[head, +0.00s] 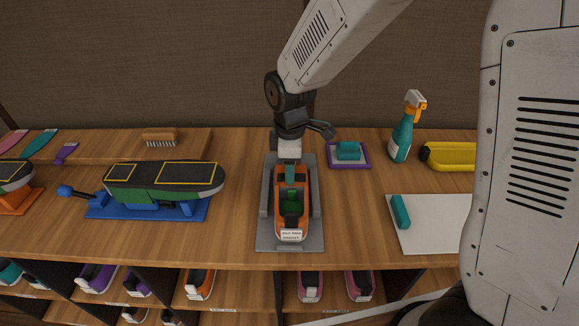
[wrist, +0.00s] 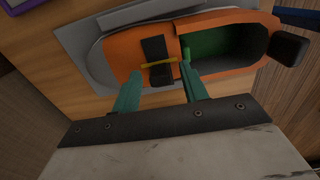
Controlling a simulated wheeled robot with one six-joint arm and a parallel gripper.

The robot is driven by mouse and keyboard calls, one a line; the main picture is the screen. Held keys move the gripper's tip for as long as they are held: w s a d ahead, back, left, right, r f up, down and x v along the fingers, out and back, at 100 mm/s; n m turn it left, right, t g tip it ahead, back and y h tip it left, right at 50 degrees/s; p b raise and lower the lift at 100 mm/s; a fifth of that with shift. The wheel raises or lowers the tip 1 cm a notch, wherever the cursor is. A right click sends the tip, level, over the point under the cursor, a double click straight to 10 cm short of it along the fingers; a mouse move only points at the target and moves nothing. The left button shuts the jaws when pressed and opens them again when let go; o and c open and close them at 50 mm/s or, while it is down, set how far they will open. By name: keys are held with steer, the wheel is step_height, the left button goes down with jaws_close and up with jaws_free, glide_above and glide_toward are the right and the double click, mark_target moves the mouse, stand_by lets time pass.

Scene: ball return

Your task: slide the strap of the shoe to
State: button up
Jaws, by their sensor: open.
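An orange shoe (head: 291,215) with a green inside sits on a grey holder (head: 261,235), its labelled end toward the front. In the wrist view the shoe (wrist: 222,24) lies across the top, its green opening to the right. A black strap (wrist: 154,48) crosses the shoe, with a thin yellow bar (wrist: 162,63) over it. My gripper (head: 290,178) points down over the far part of the shoe. In the wrist view its two teal fingers (wrist: 160,70) are spread on either side of the strap, with nothing between them gripped. Whether they touch the shoe I cannot tell.
A green and grey shoe-shaped piece (head: 165,180) rests on a blue stand at left. A brush (head: 160,138) lies behind it. A teal block on a purple tray (head: 335,165), a spray bottle (head: 402,135) and a white board (head: 435,225) are at right. Several shoes fill shelves below.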

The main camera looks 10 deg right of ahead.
steer(key=shift+f, duration=0.2)
steer(key=c, duration=0.9)
steer(key=shift+d, duration=0.35)
steer(key=o, duration=0.9)
steer(key=shift+r, duration=0.1)
step_height(320, 180, up, 8)
steer(key=shift+f, duration=0.15)
